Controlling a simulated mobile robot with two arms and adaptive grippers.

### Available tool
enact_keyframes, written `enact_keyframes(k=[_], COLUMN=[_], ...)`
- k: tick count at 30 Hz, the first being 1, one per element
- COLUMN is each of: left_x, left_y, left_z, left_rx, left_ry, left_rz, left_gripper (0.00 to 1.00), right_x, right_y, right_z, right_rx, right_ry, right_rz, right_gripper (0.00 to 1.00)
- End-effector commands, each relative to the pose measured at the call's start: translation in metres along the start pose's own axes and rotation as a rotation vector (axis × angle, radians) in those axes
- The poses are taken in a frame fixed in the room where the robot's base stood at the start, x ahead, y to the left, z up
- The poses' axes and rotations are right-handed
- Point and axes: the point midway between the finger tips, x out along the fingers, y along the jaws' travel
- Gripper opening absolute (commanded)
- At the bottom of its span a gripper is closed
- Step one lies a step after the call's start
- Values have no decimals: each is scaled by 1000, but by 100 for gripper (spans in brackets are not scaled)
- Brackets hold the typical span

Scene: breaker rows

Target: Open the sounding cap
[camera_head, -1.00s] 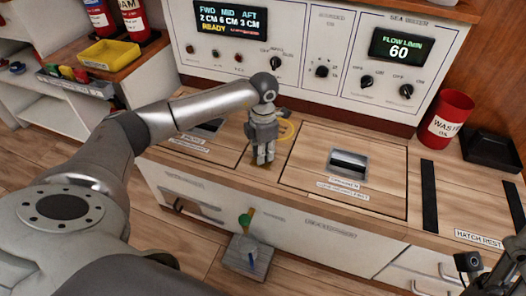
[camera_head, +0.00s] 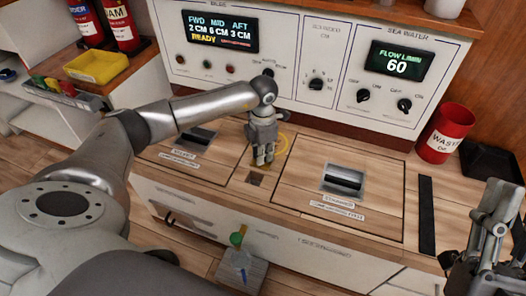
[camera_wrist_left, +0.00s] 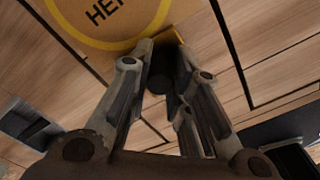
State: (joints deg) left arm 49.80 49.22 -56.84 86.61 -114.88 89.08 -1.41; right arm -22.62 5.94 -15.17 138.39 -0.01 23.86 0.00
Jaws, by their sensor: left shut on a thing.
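A yellow ring marking (camera_head: 284,144) lies behind and right of the gripper. In the left wrist view the yellow-rimmed disc (camera_wrist_left: 104,38) carries partly cut-off lettering. My right gripper (camera_head: 492,215) is at the right edge, away from the square; its jaw state is unclear.
Hatch panels with recessed handles (camera_head: 343,181) lie on both sides. A control panel (camera_head: 300,60) stands behind. A red waste bin (camera_head: 446,133) and a black tray (camera_head: 490,161) are at the right. A yellow bin (camera_head: 97,66) is at the left.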

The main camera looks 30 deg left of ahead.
Motion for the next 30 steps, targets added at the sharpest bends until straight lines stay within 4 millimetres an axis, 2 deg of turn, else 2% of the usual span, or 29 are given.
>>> enact_keyframes(k=[3,4,9,21,26,30], left_x=[0,0,0,-6,-30,-62], left_y=[1,1,1,1,1,2], left_z=[0,0,0,0,1,1], left_rx=[-1,-1,-1,0,0,0], left_ry=[0,0,0,-2,-5,-5], left_rz=[3,3,2,1,4,4], left_gripper=[0,19,41,42,42,42], right_x=[0,0,0,0,0,0], right_y=[0,0,0,0,0,0], right_z=[0,0,0,0,0,0], right_rx=[0,0,0,0,0,0], right_ry=[1,1,2,2,2,2], right_rz=[0,0,0,-1,-1,0], right_gripper=[40,40,40,40,40,40])
